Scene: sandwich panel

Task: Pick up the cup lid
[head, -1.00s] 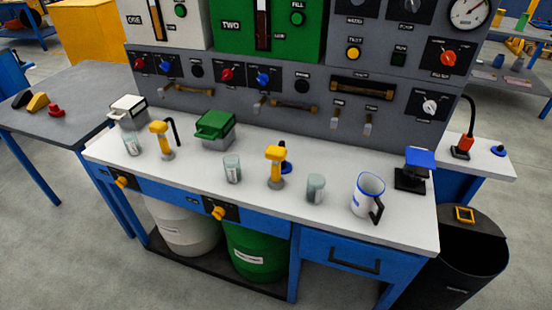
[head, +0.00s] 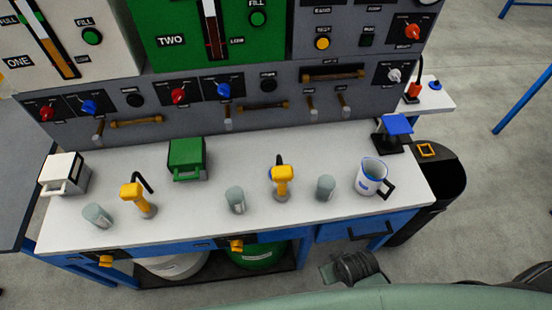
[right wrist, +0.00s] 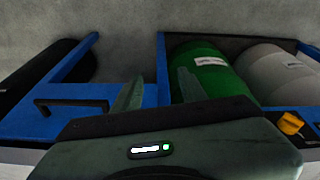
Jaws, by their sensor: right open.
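I cannot pick out a cup lid for certain. Three grey-green cups stand on the white worktop in the head view: left (head: 97,215), middle (head: 235,200) and right (head: 325,188). My left gripper is not in view.
A green box (head: 188,160) and a white box (head: 65,173) stand on the worktop (head: 280,222). A blue-topped stand (head: 396,126) is at its right end. A drawer handle (right wrist: 70,104) and green barrel (right wrist: 208,78) lie beyond my right fingers. A black bin (head: 440,185) stands right.

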